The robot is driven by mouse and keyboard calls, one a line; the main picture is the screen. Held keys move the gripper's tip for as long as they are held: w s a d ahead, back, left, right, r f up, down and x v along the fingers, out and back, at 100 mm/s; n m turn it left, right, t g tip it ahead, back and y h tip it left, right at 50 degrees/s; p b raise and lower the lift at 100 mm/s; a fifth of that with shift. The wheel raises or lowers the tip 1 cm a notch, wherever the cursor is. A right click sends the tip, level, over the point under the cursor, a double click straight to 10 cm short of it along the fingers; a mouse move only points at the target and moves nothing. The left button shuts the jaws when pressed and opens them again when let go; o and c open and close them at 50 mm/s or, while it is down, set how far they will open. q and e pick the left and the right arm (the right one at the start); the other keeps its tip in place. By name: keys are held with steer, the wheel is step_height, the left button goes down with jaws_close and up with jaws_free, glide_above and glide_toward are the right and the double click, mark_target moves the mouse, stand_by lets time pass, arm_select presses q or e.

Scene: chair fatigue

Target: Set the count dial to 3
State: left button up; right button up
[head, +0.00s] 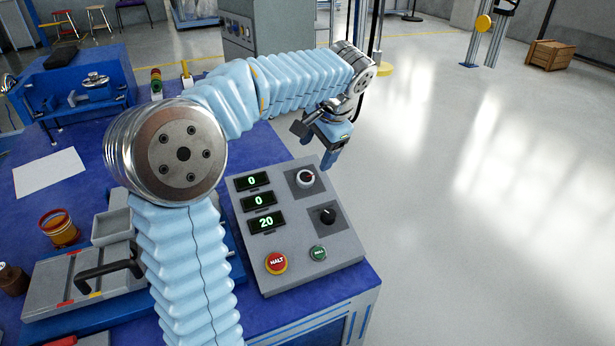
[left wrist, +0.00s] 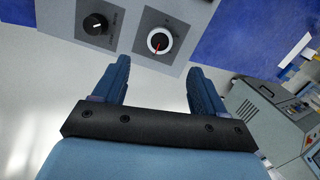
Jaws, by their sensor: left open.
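A grey control panel (head: 285,250) lies on the blue bench. It has a white-rimmed dial with a red pointer (head: 306,178) and, below it, a black dial with a white mark (head: 328,215). Both show in the left wrist view, the white-rimmed dial (left wrist: 159,41) and the black dial (left wrist: 95,24); their labels are too small to read. Three displays (head: 259,200) read 0, 0 and 20. My left gripper (head: 329,160) is open and empty, apart from the panel, near its upper right edge. In the wrist view, the white-rimmed dial appears just beyond and between the fingertips (left wrist: 159,68).
A red HALT button (head: 276,262) and a green button (head: 318,253) sit low on the panel. A fixture with a black handle (head: 108,268) and an orange-brown container (head: 60,228) are on the bench's left. Open floor lies right of the bench.

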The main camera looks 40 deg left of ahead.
mark_target(306, 177)
arm_select(q)
steer(key=b+x, duration=0.1)
steer(key=x, duration=0.9)
steer(key=c, duration=1.1)
steer(key=shift+o, duration=0.2)
